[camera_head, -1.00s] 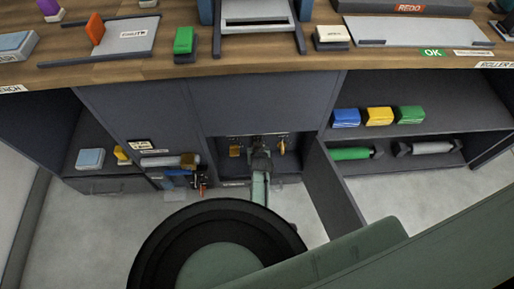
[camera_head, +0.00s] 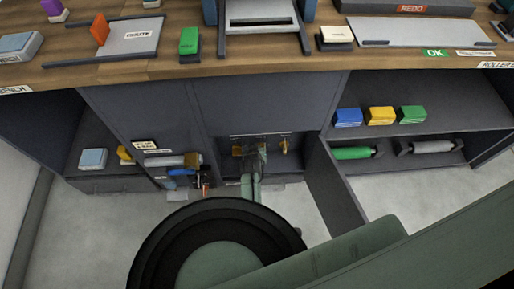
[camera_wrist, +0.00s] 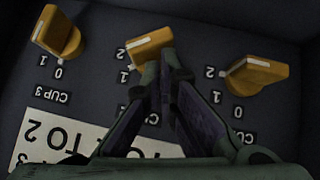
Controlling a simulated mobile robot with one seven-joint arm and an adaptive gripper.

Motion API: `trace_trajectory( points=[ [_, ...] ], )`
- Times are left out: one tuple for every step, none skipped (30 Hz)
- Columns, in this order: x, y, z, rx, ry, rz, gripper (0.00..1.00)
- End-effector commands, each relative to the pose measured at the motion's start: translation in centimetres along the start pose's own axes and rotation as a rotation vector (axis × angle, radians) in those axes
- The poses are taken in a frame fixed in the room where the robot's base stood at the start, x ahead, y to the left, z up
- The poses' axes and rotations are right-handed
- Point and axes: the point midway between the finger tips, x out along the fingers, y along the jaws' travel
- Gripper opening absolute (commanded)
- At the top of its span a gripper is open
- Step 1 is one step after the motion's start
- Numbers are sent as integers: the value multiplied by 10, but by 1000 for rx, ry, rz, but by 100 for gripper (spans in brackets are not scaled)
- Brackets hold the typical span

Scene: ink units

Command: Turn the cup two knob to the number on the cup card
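The cup two knob (camera_wrist: 150,45) is yellow with a white mark at its left end in the wrist view. Numbers 2 and 1 show to its left; its lower part is covered. My gripper (camera_wrist: 172,75) looks shut, its fingertips together over the knob's lower right; contact cannot be told. The cup card (camera_wrist: 80,135) is white, partly hidden by my gripper, with "TO 2" and part of a "3" readable. In the head view my gripper (camera_head: 252,160) is inside the open recess under the bench, between yellow knobs.
In the wrist view yellow knobs sit left, cup 3 (camera_wrist: 57,32), and right (camera_wrist: 256,75), close to my fingers. In the head view an open door (camera_head: 333,190) stands right of my arm. A shelf (camera_head: 430,125) with coloured blocks is farther right.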

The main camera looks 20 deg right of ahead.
Motion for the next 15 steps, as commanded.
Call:
trace_trajectory(
  points=[
    [2, 1, 3, -27, -4, 27, 0],
    [3, 0, 4, -46, -3, 43, 0],
    [4, -1, 6, -70, -3, 66, 0],
    [5, -2, 7, -89, -4, 85, 0],
    [6, -4, 7, -107, -3, 103, 0],
    [7, -6, 8, -131, -1, 127, 0],
    [8, -6, 8, -149, 0, 145, 0],
    [9, -8, 9, -167, 1, 162, 0],
    [10, -9, 10, -187, 1, 185, 0],
    [9, -9, 9, -200, 1, 200, 0],
    [9, -9, 8, -210, 2, 212, 0],
    [8, -9, 8, -218, 2, 220, 0],
    [7, -9, 7, -220, 1, 224, 0],
    [6, -10, 7, -220, 1, 225, 0],
    [6, -10, 7, -220, 1, 225, 0]
  ],
)
